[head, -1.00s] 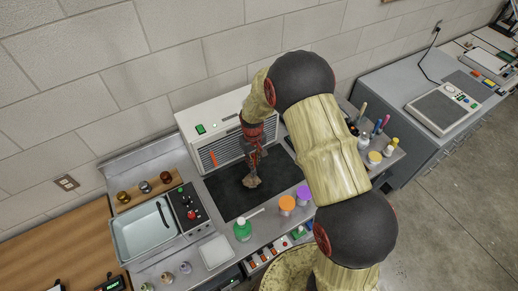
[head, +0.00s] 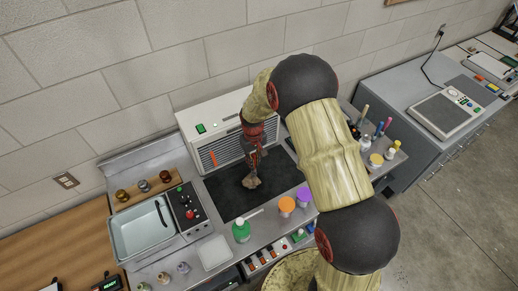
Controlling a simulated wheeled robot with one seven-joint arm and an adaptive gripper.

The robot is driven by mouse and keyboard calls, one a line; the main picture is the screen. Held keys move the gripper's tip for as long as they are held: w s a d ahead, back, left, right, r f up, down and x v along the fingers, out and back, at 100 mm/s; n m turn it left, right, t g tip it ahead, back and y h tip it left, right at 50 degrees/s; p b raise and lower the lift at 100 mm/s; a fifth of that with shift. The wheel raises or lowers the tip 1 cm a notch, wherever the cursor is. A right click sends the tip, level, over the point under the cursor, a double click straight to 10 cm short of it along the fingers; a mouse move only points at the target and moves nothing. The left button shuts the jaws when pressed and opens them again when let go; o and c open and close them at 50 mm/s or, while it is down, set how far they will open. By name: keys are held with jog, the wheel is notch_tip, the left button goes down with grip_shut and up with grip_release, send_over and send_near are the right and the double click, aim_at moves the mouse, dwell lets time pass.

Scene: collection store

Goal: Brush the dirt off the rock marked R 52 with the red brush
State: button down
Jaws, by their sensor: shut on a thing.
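My gripper (head: 254,169) points down over the dark mat (head: 226,199) in front of the white vented unit. It is shut on a slim thing with dark red on it, which looks like the red brush; the fingers hide most of it. A small brown rock (head: 250,182) shows right below the fingertips, on or just above the mat. The brush end and the rock look touching or very close; I cannot tell which. No R 52 mark is readable at this size.
The white vented unit (head: 196,117) stands behind the mat. A pale tray (head: 136,239) and dark control box (head: 188,212) are left. My arm covers the right side.

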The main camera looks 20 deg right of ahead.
aim_at(254, 154)
jog(key=shift+w+d+r, duration=0.1)
jog(key=shift+d+r, duration=0.1)
jog(key=shift+w+d+r+p, duration=0.1)
jog(key=shift+r+p, duration=0.1)
jog(key=shift+r, duration=0.2)
jog(key=shift+w+d+r+p, duration=0.1)
jog(key=shift+r+p, duration=0.05)
jog(key=shift+r, duration=0.2)
jog(key=shift+s+a+r+p, duration=0.1)
jog(key=shift+s+r+p, duration=0.1)
jog(key=shift+r, duration=0.2)
jog(key=shift+s+a+r+p, duration=0.1)
jog(key=shift+r+p, duration=0.05)
jog(key=shift+r, duration=0.2)
notch_tip(254, 154, up, 2)
jog(key=shift+w+d+r+p, duration=0.1)
jog(key=shift+w+d+p, duration=0.05)
jog(key=shift+p, duration=0.35)
jog(key=shift+r+p, duration=0.5)
jog(key=shift+r, duration=0.65)
